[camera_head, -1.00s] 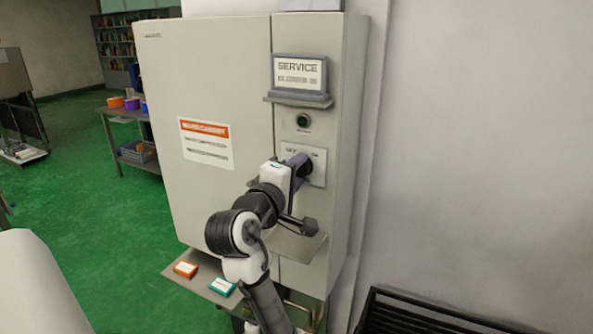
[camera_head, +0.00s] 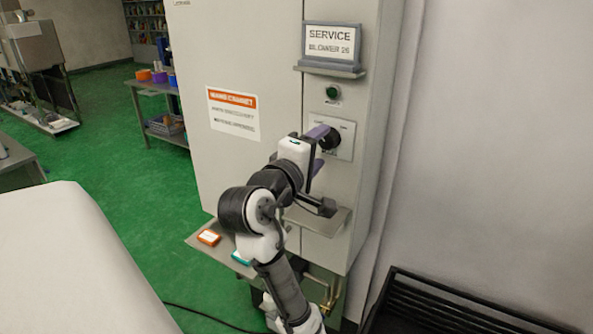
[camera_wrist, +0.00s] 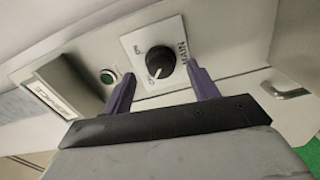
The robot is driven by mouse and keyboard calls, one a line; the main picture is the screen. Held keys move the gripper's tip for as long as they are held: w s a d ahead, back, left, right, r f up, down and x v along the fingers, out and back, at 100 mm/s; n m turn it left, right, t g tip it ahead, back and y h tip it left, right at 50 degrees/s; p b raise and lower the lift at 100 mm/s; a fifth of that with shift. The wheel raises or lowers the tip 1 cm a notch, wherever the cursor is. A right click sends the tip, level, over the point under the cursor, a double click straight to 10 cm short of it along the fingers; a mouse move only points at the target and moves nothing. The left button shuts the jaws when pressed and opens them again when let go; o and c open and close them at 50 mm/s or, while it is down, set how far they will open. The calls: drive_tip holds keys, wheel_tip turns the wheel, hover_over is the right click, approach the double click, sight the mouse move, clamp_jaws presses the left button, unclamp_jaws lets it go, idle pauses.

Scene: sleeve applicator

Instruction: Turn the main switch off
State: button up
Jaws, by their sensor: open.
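The main switch is a black rotary knob (camera_wrist: 160,62) on a pale square plate (camera_wrist: 147,40), set in the grey cabinet's narrow right-hand panel. In the head view the knob (camera_head: 331,139) is partly hidden by my gripper. My gripper (camera_head: 318,150) is open, its purple fingers pointing at the plate. In the wrist view my gripper (camera_wrist: 158,82) has one finger on each side of the knob, with gaps between fingers and knob. The knob has a light pointer mark towards its lower edge. The plate's lettering is too small to read fully.
A green round button (camera_head: 333,91) and a service sign (camera_head: 332,42) on a small ledge sit above the switch. A metal shelf (camera_head: 330,222) juts out below it. A cabinet handle (camera_wrist: 288,92) shows at right in the wrist view. A black rack (camera_head: 440,310) stands at lower right.

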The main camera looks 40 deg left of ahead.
drive_tip(key=b+v, duration=0.2)
drive_tip(key=v, duration=0.9)
drive_tip(key=shift+f, duration=0.1)
